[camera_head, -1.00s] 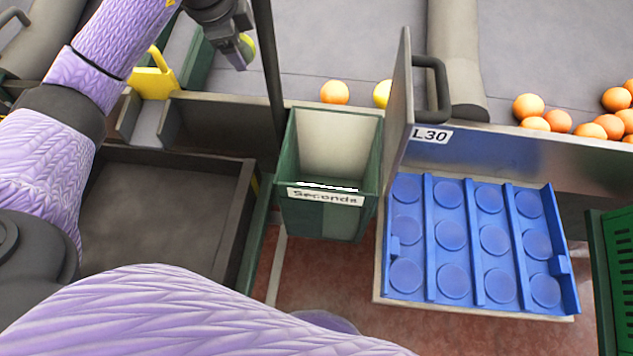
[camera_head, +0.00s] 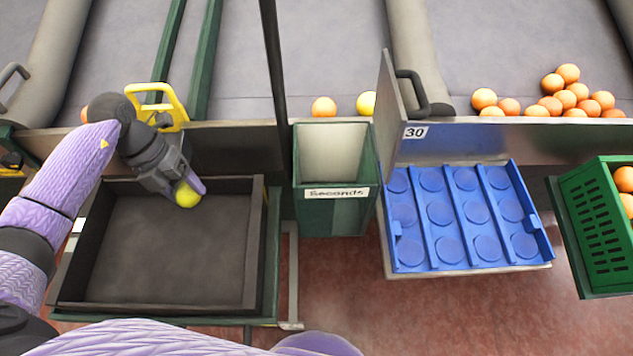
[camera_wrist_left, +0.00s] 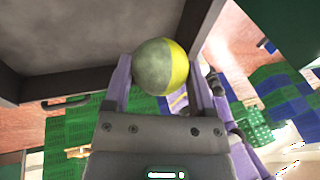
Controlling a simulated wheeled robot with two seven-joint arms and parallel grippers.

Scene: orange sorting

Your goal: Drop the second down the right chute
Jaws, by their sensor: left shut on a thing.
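My left gripper (camera_head: 183,186) is shut on a yellow-green fruit (camera_head: 187,196), above the back part of a dark open tray (camera_head: 165,290) at the left. In the left wrist view the fruit (camera_wrist_left: 155,66) sits between the two fingers, one half dull grey-green and the other bright yellow. A green open-topped chute (camera_head: 334,215) labelled "Seconds" stands to the right of the tray, apart from the gripper. My right gripper is not in view.
An orange (camera_head: 323,107) and a yellow fruit (camera_head: 367,104) lie behind the Seconds chute. An upright grey panel (camera_head: 389,105) stands at its right, by a blue cupped tray (camera_head: 465,253). A dark post (camera_head: 273,65) rises at its left. A yellow handle (camera_head: 172,101) is behind the gripper.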

